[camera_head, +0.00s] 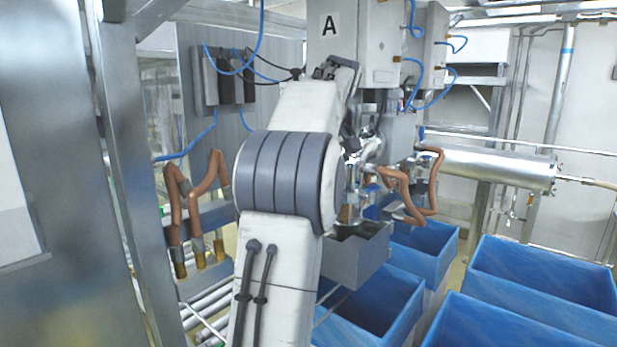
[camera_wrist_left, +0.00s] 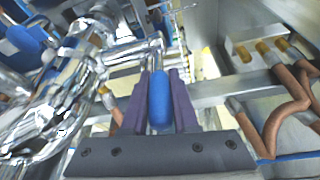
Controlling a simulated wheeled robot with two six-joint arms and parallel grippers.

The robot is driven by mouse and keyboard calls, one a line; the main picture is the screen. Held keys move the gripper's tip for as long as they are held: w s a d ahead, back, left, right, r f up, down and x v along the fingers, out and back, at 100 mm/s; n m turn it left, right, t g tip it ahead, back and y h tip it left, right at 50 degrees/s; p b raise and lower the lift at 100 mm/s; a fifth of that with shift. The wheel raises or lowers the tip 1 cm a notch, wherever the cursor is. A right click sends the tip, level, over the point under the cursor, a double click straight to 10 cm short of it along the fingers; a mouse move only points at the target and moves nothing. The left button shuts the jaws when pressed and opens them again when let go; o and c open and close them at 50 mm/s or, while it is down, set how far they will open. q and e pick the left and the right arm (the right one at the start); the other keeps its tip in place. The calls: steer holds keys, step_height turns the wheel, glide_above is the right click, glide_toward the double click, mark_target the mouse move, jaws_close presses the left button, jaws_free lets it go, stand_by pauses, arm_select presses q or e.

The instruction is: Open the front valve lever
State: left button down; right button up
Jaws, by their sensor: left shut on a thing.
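The blue valve lever handle (camera_wrist_left: 160,102) shows in the left wrist view, pointing down the picture between two purple fingers. My left gripper (camera_wrist_left: 159,82) is shut on this handle, with one finger along each side. Shiny metal pipework and valve fittings (camera_wrist_left: 75,75) lie beyond and to the left of the fingers. In the head view my own white and grey arm stands in front of the machine, so the gripper and the lever are hidden there. Metal pipe fittings (camera_head: 368,148) show just right of the arm. My right gripper is in neither view.
A grey box (camera_head: 358,260) sits below the fittings. Blue bins (camera_head: 545,270) fill the lower right. Brown hoses (camera_head: 195,190) hang left of my arm, and more (camera_wrist_left: 285,112) are right of the gripper in the wrist view. A metal post (camera_head: 125,150) stands at the left.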

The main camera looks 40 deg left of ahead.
arm_select(q)
steer(key=c, duration=0.7)
jaws_free()
steer(key=shift+a+f, duration=0.1)
